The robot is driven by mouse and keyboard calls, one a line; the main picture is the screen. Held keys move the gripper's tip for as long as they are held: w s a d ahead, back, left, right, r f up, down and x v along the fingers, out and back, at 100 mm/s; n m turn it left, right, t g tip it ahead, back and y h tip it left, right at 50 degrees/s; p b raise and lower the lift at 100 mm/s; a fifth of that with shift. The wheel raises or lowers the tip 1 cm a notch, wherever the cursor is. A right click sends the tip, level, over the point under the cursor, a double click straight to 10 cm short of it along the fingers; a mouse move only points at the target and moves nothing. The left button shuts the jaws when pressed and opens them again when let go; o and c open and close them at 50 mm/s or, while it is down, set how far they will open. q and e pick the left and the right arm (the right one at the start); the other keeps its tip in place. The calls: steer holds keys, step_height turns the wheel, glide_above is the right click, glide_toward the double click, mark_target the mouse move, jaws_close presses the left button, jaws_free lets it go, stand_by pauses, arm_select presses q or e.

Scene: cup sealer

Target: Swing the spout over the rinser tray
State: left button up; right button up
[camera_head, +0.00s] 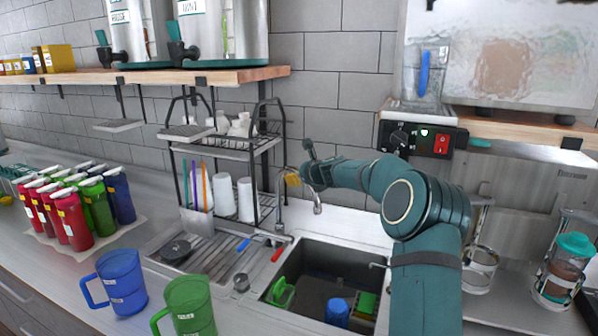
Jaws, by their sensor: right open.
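The spout (281,205) is a thin metal gooseneck tap behind the sink. Its outlet end (318,206) hangs over the back of the sink. A ridged metal tray (211,262), which looks like the rinser tray, lies left of the sink with a dark round piece (175,250) on it. My right gripper (300,172) is open at the top of the spout's curve. The dark fingers and a small yellow patch there overlap the spout, and I cannot tell whether they touch it. My left gripper is out of view.
The sink (318,262) holds green and blue items. A wire rack (262,150) with cups and straws stands behind the tray. Blue (122,283) and green (190,305) pitchers stand in front, and several coloured bottles (72,222) at left.

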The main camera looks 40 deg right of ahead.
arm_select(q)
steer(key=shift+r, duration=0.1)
arm_select(e)
steer(key=shift+w+f, duration=0.1)
steer(key=shift+w, duration=0.15)
jaws_close()
